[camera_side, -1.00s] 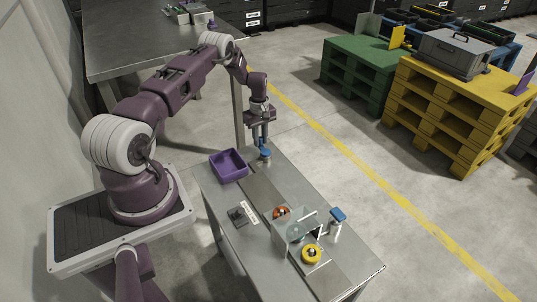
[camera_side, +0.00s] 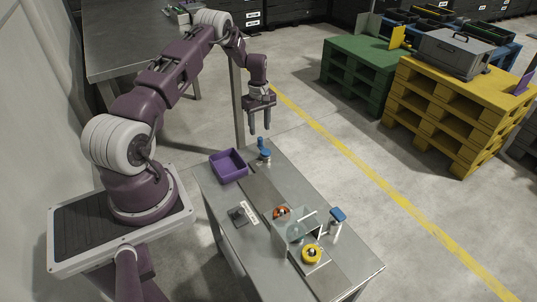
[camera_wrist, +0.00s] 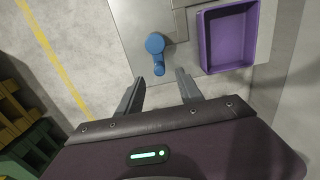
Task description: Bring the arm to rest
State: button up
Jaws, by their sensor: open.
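My gripper (camera_side: 260,130) is open and empty. It hangs above the far end of the grey table (camera_side: 350,268), its fingers pointing down. A blue-topped fitting (camera_side: 264,152) stands on the table below the fingertips, apart from them. In the wrist view, the blue fitting (camera_wrist: 155,45) lies ahead of the two spread fingers (camera_wrist: 160,92), with nothing between them.
A purple bin (camera_side: 228,166) stands left of the blue fitting; it also shows in the wrist view (camera_wrist: 205,42). Pallets (camera_side: 440,115) stand right.

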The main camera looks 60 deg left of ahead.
jog(key=shift+r, duration=0.6)
jog(key=d+r+m+t, duration=0.1)
jog(key=d+r+m, duration=0.2)
jog(key=d+r, duration=0.45)
jog(key=d+r+m+t, duration=0.15)
jog(key=d+r, duration=0.35)
jog(key=r, duration=0.6)
jog(key=d+r+m, duration=0.3)
jog(key=d+r, duration=0.3)
jog(key=r, duration=0.4)
jog(key=s+d+r+m+t, duration=0.1)
jog(key=s+d+r+m, duration=0.4)
jog(key=s+d+r, duration=0.4)
jog(key=s+d+f+m+t, duration=0.1)
jog(key=s+d, duration=0.3)
jog(key=s, duration=0.5)
jog(key=s+d+f+m+t, duration=0.1)
jog(key=s+d+m, duration=0.3)
jog(key=s, duration=0.5)
jog(key=shift+f, duration=0.15)
